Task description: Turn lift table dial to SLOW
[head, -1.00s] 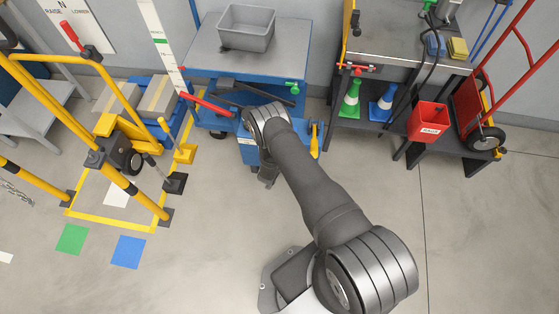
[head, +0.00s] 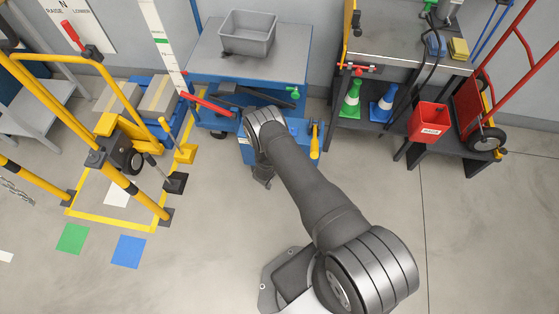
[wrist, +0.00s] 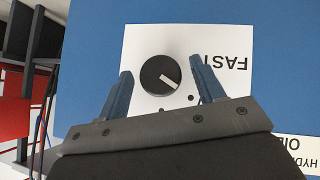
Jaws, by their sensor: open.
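The dial (wrist: 160,75) is a round black knob on a white label plate (wrist: 225,98) fixed to a blue panel (wrist: 92,60) in the wrist view. Its pale pointer line aims to the lower right in that view. The word FAST is printed upside down to the right of the knob; the word SLOW is not visible. My gripper (wrist: 160,66) is open, with one blue-grey finger on each side of the knob in the picture. Contact with the knob cannot be told. In the head view my arm hides the dial; the blue lift table (head: 205,65) stands behind it.
A grey bin (head: 247,33) sits on the lift table. A red lever (head: 207,105) and a yellow handle (head: 315,141) flank my wrist. A yellow-framed barrier stands left; a dark bench with cones (head: 350,98) and a red bin (head: 428,121) is right. Open floor lies in front.

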